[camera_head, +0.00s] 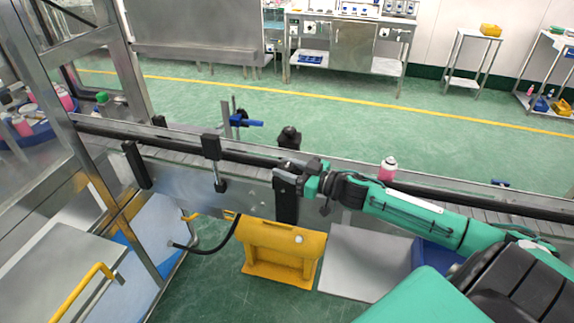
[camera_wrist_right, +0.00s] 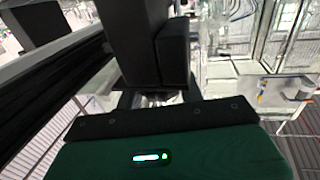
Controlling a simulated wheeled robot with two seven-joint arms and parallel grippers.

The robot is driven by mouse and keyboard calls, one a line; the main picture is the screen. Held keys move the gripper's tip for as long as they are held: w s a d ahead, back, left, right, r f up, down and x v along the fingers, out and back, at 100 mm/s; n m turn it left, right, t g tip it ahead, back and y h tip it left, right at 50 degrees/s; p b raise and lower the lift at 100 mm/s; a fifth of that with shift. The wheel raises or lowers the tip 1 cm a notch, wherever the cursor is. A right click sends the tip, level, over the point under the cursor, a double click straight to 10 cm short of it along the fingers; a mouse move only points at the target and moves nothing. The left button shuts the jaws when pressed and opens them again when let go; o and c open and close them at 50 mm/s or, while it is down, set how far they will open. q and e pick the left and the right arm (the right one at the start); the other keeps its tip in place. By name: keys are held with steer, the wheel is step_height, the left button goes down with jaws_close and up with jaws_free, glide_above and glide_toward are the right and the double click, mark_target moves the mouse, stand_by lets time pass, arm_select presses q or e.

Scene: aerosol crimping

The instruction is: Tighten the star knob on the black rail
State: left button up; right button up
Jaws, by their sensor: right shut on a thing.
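The black rail (camera_head: 245,157) runs along the front of the conveyor, from the left frame toward the right. My right gripper (camera_head: 298,181) is shut at the front of a black bracket (camera_head: 287,207) on this rail. The star knob is hidden between its fingers, so I cannot see its shape or how tight it sits. In the right wrist view a dark upright block (camera_wrist_right: 138,45) stands in front of the gripper body and the fingertips are not clear. My left gripper is not in view.
Another black clamp (camera_head: 211,147) and a black bracket (camera_head: 137,165) sit on the rail to the left. A pink bottle (camera_head: 387,169) stands on the conveyor behind my right arm. A yellow stand (camera_head: 279,252) is below the rail. A blue-handled fixture (camera_head: 243,121) is behind the conveyor.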

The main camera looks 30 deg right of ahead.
mark_target(294, 171)
steer(key=o, duration=1)
steer(key=shift+c, duration=0.2)
steer(key=shift+b+v, duration=0.3)
steer(key=shift+v, duration=0.55)
steer(key=b+v, duration=0.1)
steer(key=v, duration=0.3)
steer(key=shift+s+f, duration=0.1)
steer(key=v, duration=0.8)
steer(key=shift+d, duration=0.1)
